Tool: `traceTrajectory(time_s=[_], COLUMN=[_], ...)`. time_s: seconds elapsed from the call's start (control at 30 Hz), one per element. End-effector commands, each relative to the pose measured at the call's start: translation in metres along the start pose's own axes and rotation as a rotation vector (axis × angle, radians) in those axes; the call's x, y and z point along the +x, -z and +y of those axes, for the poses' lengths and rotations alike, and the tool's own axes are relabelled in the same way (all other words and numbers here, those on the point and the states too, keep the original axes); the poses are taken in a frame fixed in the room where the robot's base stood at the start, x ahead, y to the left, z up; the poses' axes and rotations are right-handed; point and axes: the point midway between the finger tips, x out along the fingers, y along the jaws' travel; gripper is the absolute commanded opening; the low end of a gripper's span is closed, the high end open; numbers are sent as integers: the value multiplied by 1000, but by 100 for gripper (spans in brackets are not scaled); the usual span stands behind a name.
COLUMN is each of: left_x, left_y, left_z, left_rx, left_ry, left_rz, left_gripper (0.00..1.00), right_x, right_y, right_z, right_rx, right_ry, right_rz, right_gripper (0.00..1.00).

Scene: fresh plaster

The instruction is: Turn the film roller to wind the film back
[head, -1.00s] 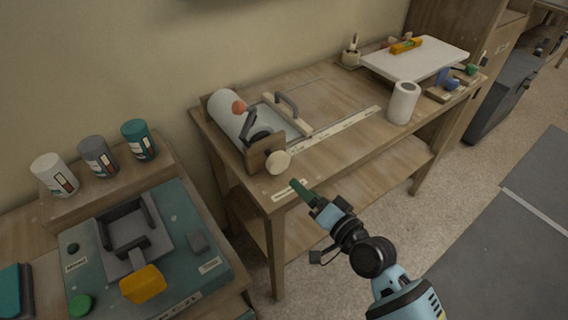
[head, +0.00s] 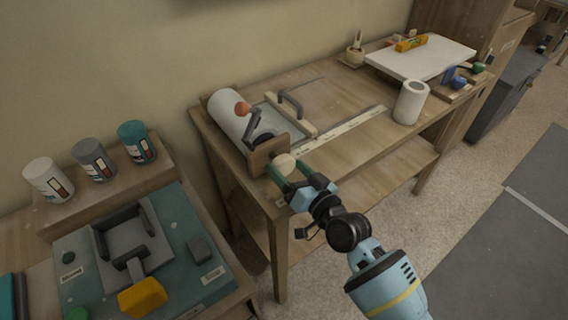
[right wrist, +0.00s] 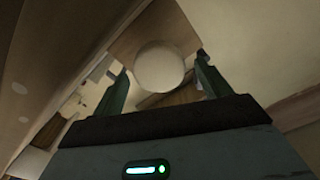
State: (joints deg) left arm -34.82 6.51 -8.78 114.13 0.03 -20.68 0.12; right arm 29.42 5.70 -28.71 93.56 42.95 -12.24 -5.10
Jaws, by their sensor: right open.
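My right gripper (head: 292,174) is open at this pale knob. In the right wrist view the pale knob (right wrist: 159,67) shows between the two green fingers, with gaps on both sides; whether it lies between the fingertips in depth I cannot tell. My left gripper is not in view.
A clear sheet with a pale bar and dark handle (head: 291,103) lies beside the roller. A white roll (head: 411,102) stands farther right on the bench (head: 349,150). Several cans and a teal board (head: 190,240) are on the left table. The bench's middle is mostly clear.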

Motion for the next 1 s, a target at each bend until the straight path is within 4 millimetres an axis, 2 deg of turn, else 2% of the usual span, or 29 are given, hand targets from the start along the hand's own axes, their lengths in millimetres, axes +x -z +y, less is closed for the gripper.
traceTrajectory(time_s=[0.2, 0.57, 0.87, 1.0], left_x=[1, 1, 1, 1], left_y=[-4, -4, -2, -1], left_z=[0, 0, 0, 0], left_rx=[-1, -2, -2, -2], left_ry=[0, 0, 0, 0], left_rz=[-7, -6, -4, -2], left_gripper=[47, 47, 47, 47], right_x=[20, 24, 24, 24], right_y=[0, 0, 0, 0], right_z=[0, 0, 1, 1], right_rx=[0, 0, 0, 26], right_ry=[-1, -1, -1, -1], right_rz=[0, -1, -1, -1], right_gripper=[77, 75, 36, 33])
